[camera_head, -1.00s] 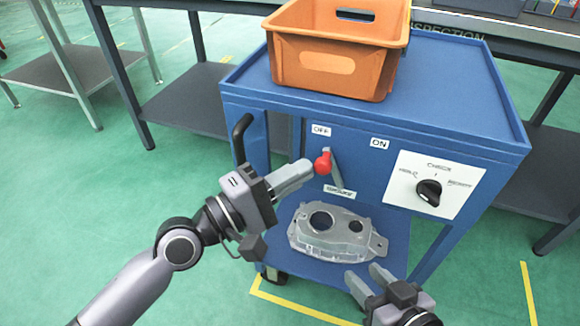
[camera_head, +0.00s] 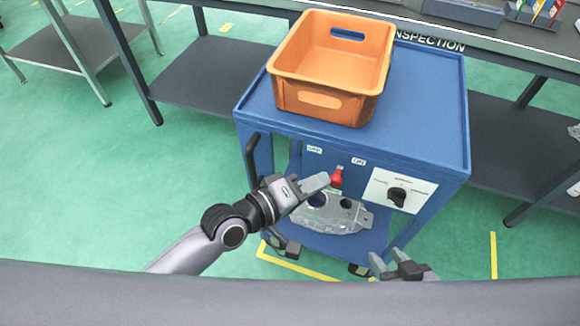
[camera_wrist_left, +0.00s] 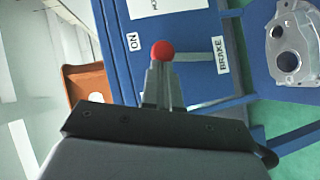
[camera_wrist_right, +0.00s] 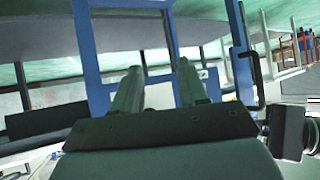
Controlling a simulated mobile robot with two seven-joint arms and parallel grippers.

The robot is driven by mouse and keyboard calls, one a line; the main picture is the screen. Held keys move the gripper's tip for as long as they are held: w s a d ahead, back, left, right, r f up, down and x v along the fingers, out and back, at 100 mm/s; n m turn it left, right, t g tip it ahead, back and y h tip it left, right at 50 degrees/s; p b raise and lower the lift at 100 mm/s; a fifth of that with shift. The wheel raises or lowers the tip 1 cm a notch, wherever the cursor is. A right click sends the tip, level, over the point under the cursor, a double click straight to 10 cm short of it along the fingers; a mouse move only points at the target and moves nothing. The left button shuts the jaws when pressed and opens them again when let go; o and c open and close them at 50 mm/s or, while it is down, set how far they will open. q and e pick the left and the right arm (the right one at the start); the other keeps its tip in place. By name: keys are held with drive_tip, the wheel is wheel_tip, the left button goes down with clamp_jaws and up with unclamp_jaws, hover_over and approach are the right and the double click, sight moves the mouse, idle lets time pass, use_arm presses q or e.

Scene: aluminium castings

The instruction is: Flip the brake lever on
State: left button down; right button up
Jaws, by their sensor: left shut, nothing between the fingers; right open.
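The brake lever's red knob (camera_head: 337,176) is on the front of the blue cart, about midway between the OFF label (camera_head: 315,149) and the ON label (camera_head: 358,161). My left gripper (camera_head: 323,181) is shut and empty, its fingertips at the knob's left side, touching it or nearly so. The left wrist view shows the knob (camera_wrist_left: 162,51) just past the shut fingertips (camera_wrist_left: 160,68), with the ON label (camera_wrist_left: 133,41) to its left and the BRAKE label (camera_wrist_left: 220,55) to its right. My right gripper (camera_head: 390,262) is open and empty, low in front of the cart.
An orange crate (camera_head: 322,100) stands on the blue cart (camera_head: 425,110). A grey casting (camera_head: 330,215) lies on the lower shelf. A black rotary knob (camera_head: 397,196) on a white plate is right of the lever. Dark workbenches stand behind; green floor is free at left.

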use_arm(q)
drive_tip(key=p, duration=0.1)
drive_tip(key=d+m+p, duration=0.1)
drive_tip(key=p, duration=0.1)
drive_tip(key=shift+s+d+r+y, duration=0.15)
drive_tip(key=shift+s+r+y, duration=0.1)
drive_tip(key=shift+r+y, duration=0.15)
drive_tip(key=shift+s+d+f+m+p, duration=0.15)
drive_tip(key=shift+d+m+p, duration=0.15)
drive_tip(key=shift+p, duration=0.3)
drive_tip(key=shift+d+p, duration=0.2)
drive_tip(key=shift+p, duration=0.2)
drive_tip(key=shift+d+f, duration=0.1)
drive_tip(key=shift+d, duration=0.1)
